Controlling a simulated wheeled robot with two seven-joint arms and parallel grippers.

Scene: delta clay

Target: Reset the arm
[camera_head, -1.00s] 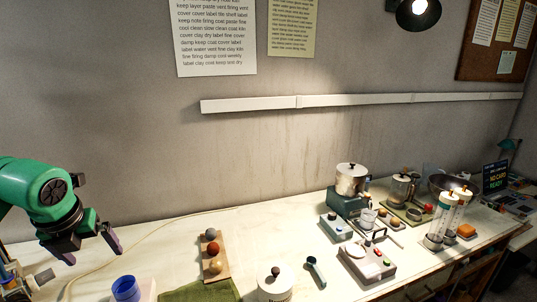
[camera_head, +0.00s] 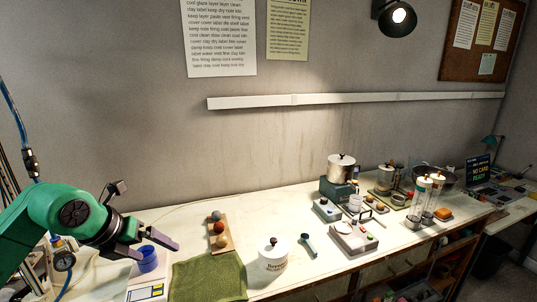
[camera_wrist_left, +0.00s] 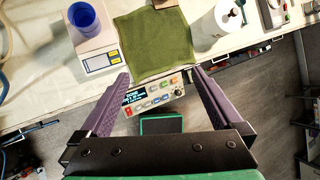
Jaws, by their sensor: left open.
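My left gripper (camera_head: 150,246) is at the left of the head view, its fingers apart and empty. Beside its fingers a blue cup (camera_head: 147,260) stands on a white scale (camera_head: 150,287). In the left wrist view the purple fingers of my gripper (camera_wrist_left: 160,78) are spread wide with nothing between them. There they reach toward the bench's front edge, below the blue cup (camera_wrist_left: 84,18) and a green cloth (camera_wrist_left: 153,42). My right gripper is in neither view.
A board with several balls (camera_head: 218,235) and a white lidded jar (camera_head: 272,254) stand near the cloth. A control panel (camera_wrist_left: 155,93) shows at the bench front. Appliances, including a metal pot (camera_head: 341,168), crowd the right side. The rear middle of the bench is clear.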

